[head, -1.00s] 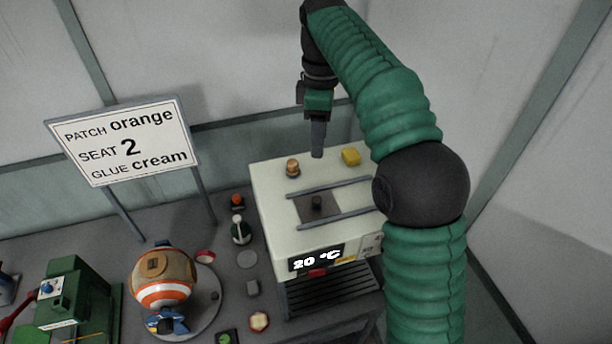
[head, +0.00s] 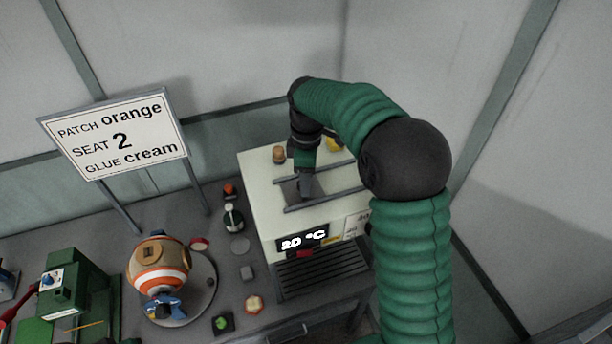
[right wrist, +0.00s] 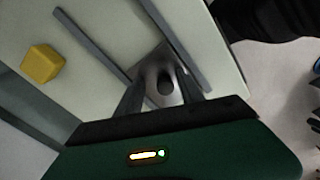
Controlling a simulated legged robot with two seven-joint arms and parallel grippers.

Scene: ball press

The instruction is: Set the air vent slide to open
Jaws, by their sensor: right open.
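The air vent slide sits on top of the cream machine (head: 258,215), between two grey rails (head: 322,201). In the right wrist view its dark round knob (right wrist: 166,87) stands on a grey plate (right wrist: 152,66) between the rails. My right gripper (head: 306,194) reaches down over the vent in the head view and hides the knob there. In the right wrist view my right gripper (right wrist: 165,95) is open, with one finger on each side of the knob. I cannot tell whether the fingers touch it. My left gripper is not in view.
A yellow block (right wrist: 43,64) and an orange-brown knob (head: 279,154) also stand on the machine top. A striped ball (head: 160,265) on a round plate, small bottles and a green press (head: 72,285) stand to the left.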

